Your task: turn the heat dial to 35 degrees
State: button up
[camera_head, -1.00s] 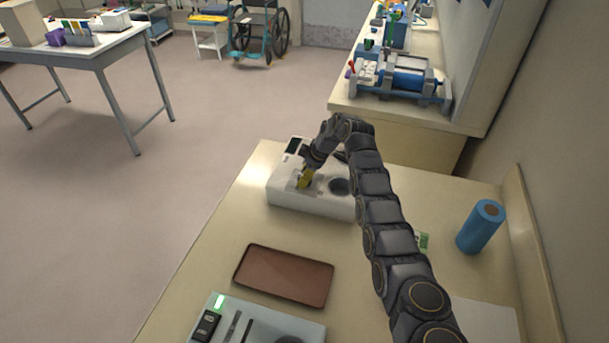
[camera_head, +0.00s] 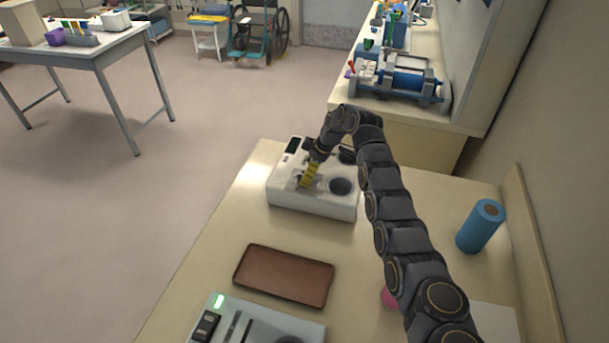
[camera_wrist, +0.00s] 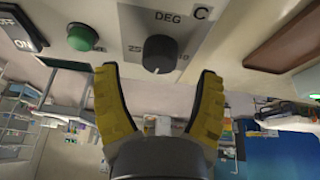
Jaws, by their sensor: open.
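The heat dial is a dark round knob (camera_wrist: 160,54) on a pale panel marked "DEG C" in the wrist view. Small numbers flank it; I cannot read them or its setting surely. My gripper (camera_wrist: 158,72) has its two yellow fingers spread wide, one at each side of the knob, with no contact visible. In the head view the gripper (camera_head: 306,184) is over the front left of a white box-shaped device (camera_head: 312,207), and the knob there is hidden or too small to make out.
In the wrist view, a green button (camera_wrist: 82,37) and an ON/OFF switch (camera_wrist: 17,32) lie left of the dial. In the head view, a brown tray (camera_head: 284,275), another device with a green light (camera_head: 219,301) and a blue roll (camera_head: 481,227) stand on the table.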

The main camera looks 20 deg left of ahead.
jog(key=v, duration=0.9)
